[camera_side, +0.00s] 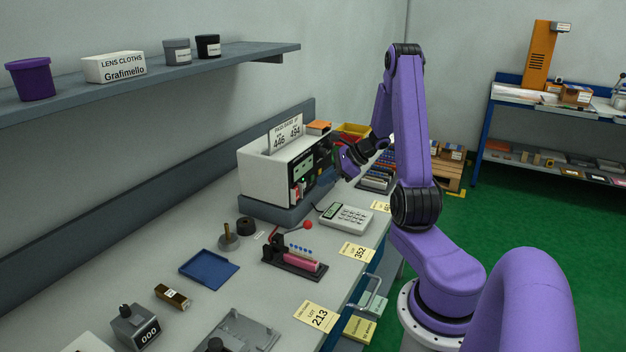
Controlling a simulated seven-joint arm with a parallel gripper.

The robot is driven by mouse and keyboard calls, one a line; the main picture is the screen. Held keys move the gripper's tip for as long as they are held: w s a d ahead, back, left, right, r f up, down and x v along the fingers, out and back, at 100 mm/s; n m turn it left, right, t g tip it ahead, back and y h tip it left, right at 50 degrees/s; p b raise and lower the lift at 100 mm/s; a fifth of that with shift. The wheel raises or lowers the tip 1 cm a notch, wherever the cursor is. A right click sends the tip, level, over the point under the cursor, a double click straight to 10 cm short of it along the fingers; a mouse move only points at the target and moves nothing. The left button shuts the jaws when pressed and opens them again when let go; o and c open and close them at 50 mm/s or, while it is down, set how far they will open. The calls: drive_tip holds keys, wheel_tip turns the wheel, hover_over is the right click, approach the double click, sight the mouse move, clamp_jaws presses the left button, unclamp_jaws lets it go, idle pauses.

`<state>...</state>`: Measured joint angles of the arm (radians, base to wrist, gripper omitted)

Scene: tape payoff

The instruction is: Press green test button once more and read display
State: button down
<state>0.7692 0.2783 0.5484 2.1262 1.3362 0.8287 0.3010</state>
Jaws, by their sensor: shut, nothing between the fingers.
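The tester is a white box (265,180) with a dark front panel (318,166), standing on a grey base at the back of the bench. A small green spot shows on its front panel, but I cannot tell whether it is the test button. My gripper (341,160) is shut and empty, close to the right part of the panel. I cannot tell whether it touches the panel. It hides part of the panel, and no display reading is legible there. A card (286,133) on top of the box shows 446 and 494.
A white keypad device (343,217) lies in front of the box. A pink-bodied fixture with a red-knobbed lever (295,262), a blue tray (209,269) and a counter reading 000 (135,326) stand nearer. A shelf (150,78) overhangs the bench at left.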

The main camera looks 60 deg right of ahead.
drive_tip(key=shift+w, duration=0.55)
idle(0.7)
drive_tip(key=shift+s, duration=0.8)
drive_tip(key=shift+s, duration=0.1)
drive_tip(key=shift+s, duration=2.4)
